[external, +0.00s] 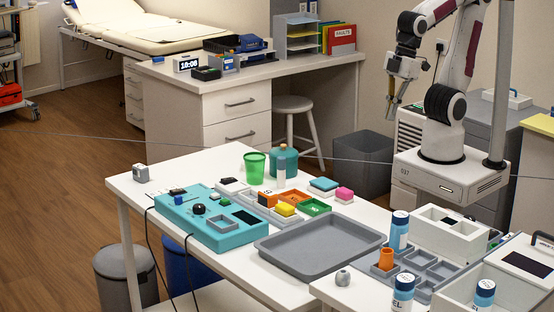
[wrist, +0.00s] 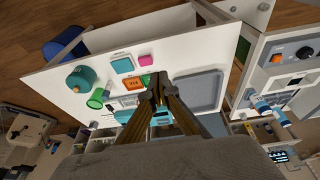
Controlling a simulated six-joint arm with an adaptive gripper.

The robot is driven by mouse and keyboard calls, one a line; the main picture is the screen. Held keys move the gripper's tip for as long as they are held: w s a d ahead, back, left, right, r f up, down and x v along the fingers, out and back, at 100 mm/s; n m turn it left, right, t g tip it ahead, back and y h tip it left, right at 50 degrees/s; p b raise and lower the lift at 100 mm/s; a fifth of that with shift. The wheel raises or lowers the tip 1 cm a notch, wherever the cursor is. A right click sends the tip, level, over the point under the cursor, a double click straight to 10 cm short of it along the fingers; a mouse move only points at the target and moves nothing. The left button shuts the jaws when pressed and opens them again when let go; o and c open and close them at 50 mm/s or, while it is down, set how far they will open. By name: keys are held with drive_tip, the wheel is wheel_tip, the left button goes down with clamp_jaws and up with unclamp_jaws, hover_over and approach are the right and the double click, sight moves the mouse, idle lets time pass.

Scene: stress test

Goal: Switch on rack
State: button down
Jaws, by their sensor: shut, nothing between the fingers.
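No part is plainly a rack switch. A teal control box (external: 236,236) with a dark round knob (external: 199,208) and small buttons lies on the left of the table. My gripper (external: 391,112) is raised behind the table, well apart from both. In the wrist view my gripper (wrist: 157,88) is shut and empty, with its fingers covering part of the tabletop items.
A large grey tray (external: 320,245) lies mid-table. A green cup (external: 254,168), a teal bottle (external: 291,160) and small coloured blocks stand behind it. A white box (external: 450,235) is at right. A small grey block (external: 140,173) is on the left corner, with bare tabletop around it.

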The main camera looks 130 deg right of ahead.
drive_tip(key=w+d+f+m+g+h, duration=0.2)
drive_tip(key=w+d+f+m+h, duration=0.3)
drive_tip(key=w+d, duration=0.55)
drive_tip(key=w+d+f+m+g+h, duration=0.15)
drive_tip(key=w+d+f+m, duration=0.25)
drive_tip(key=w+d+f, duration=0.6)
drive_tip(key=w+d+r+m+h, duration=0.1)
drive_tip(key=w+d+r+m, duration=0.1)
drive_tip(key=w+m, duration=0.2)
drive_tip(key=w+d+r+m+t+h, duration=0.1)
drive_tip(key=w+d+r+m, duration=0.2)
drive_tip(key=w+m, duration=0.2)
drive_tip(key=shift+w+d+r, duration=0.15)
drive_tip(key=shift+w+r, duration=0.05)
drive_tip(key=shift+w, duration=1.05)
drive_tip(key=shift+t, duration=0.25)
drive_tip(key=shift+d, duration=0.1)
